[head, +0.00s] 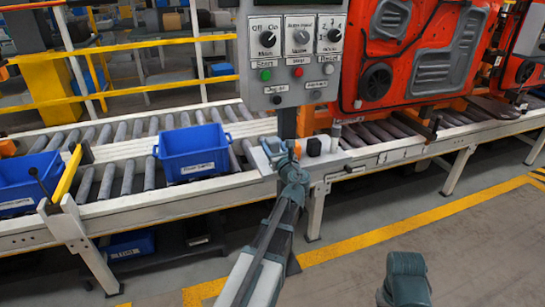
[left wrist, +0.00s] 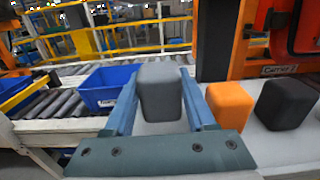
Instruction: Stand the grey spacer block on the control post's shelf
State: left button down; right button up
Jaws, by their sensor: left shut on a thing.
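The grey spacer block (left wrist: 160,90) is between the two blue-grey fingers of my left gripper (left wrist: 164,108), which is shut on it. In the head view my left gripper (head: 283,158) is at the left end of the control post's pale shelf (head: 338,162), below the control box. The block is hard to make out there. The shelf also shows in the left wrist view (left wrist: 270,145). I cannot tell whether the block's underside touches it.
An orange block (left wrist: 230,105) and a black block (left wrist: 287,103) stand on the shelf, right of the gripper. The control box (head: 293,50) hangs above. Blue bins (head: 193,152) sit on the roller conveyor at left. An orange door (head: 415,50) stands behind at right.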

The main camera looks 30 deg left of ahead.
pick_arm(q)
jog(key=shift+f+b, duration=1.3)
jog(key=shift+f, duration=0.3)
jog(key=shift+f, duration=0.2)
jog(key=shift+c, duration=1.1)
grip_release()
jog(key=shift+r, duration=0.1)
jog(key=shift+s+d+r, duration=0.1)
jog(key=shift+r, duration=0.05)
jog(key=v, duration=1.1)
jog(key=shift+s+d, duration=0.25)
